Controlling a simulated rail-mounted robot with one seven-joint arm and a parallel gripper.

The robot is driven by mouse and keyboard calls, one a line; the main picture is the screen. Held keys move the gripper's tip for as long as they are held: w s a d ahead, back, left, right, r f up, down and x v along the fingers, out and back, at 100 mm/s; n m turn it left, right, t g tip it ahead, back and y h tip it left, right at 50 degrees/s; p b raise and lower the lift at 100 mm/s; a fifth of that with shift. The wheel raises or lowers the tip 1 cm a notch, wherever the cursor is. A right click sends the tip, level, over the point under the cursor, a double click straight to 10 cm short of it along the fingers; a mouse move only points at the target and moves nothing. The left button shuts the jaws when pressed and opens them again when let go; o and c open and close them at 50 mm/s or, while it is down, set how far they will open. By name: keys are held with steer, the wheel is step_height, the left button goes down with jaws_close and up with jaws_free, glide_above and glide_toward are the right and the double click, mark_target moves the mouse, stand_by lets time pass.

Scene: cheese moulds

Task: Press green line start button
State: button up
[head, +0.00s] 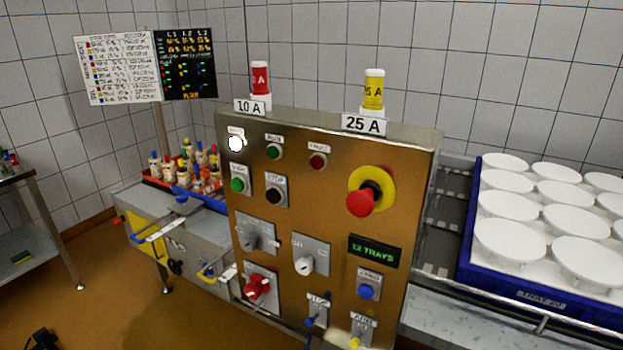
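The green start button (238,185) sits on a pale plate at the left of an upright brownish metal control panel (330,225), with a small label above it. A black button (273,196) on a plate marked STOP is just to its right. Above them are a bright white lamp (236,143), a green lamp (274,152) and a dark red lamp (318,161). Nothing covers or touches the start button. I cannot make out my gripper in this view.
A red emergency stop (360,203) with yellow collar juts from the panel's right. Rotary switches, a red handle (257,287) and a blue button (366,291) sit lower. A blue crate (466,250) of white discs stands right. Orange floor (110,290) lies open at left.

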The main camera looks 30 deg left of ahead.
jaws_close()
stand_by(1.6)
